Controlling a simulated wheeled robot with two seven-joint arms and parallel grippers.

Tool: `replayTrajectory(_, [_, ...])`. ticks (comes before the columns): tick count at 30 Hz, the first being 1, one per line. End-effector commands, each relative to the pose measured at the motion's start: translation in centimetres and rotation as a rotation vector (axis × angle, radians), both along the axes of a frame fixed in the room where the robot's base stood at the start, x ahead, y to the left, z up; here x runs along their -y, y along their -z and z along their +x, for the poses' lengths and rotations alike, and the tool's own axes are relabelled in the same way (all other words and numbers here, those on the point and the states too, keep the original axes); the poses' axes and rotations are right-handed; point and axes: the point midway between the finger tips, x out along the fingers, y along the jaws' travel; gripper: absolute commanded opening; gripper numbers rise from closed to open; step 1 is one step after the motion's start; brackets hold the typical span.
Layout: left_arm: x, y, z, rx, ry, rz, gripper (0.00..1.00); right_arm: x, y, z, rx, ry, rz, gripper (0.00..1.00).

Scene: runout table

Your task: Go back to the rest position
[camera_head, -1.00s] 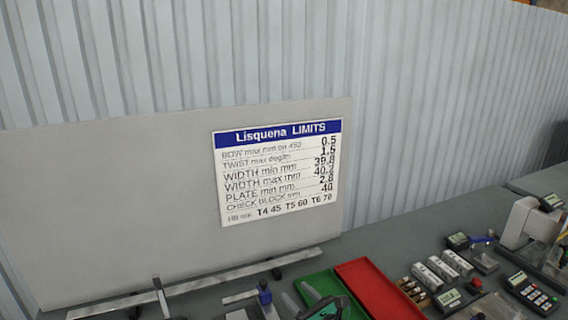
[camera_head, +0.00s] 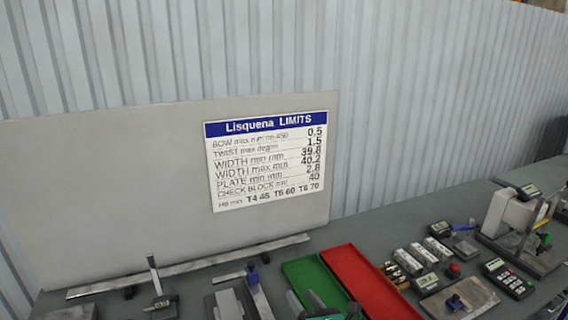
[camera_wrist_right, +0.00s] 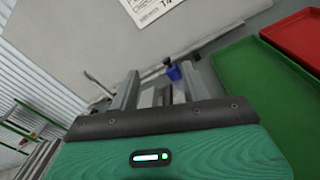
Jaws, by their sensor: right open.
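My right gripper (camera_head: 304,298) shows at the bottom edge of the head view, in front of the green tray. Its two grey fingers are apart and its green body is mostly cut off. In the right wrist view the gripper (camera_wrist_right: 163,88) is open, with nothing seen held between its fingers. My left gripper is not in view.
A green tray (camera_head: 312,278) and a red tray (camera_head: 372,285) lie on the grey-green bench (camera_head: 400,228). Clamps and a long metal bar (camera_head: 190,267) lie to the left. Gauges, blocks and a calculator-like device (camera_head: 508,279) crowd the right. A limits board (camera_head: 268,155) stands behind.

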Motion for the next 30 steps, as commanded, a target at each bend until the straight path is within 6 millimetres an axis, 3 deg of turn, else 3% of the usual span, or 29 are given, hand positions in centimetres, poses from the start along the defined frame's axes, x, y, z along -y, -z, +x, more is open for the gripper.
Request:
replayTrajectory(5, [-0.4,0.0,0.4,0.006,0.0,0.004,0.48,1.2,0.5,-1.7,-0.155,0.11,0.236,0.48])
replayTrajectory(11, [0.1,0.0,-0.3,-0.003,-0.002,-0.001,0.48,4.4,2.4,-5.2,-0.422,0.331,0.643,0.48])
replayTrajectory(17, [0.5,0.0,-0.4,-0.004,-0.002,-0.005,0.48,9.2,5.9,-11.4,-0.727,0.671,1.145,0.48])
replayTrajectory(21, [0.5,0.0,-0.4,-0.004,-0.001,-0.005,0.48,12.2,8.3,-17.0,-0.893,0.945,1.466,0.48])
replayTrajectory(24, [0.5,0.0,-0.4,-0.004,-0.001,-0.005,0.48,14.1,9.6,-21.2,-0.972,1.142,1.656,0.48])
replayTrajectory(30, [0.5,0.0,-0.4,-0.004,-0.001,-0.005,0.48,16.2,10.7,-27.5,-1.037,1.438,1.895,0.48])
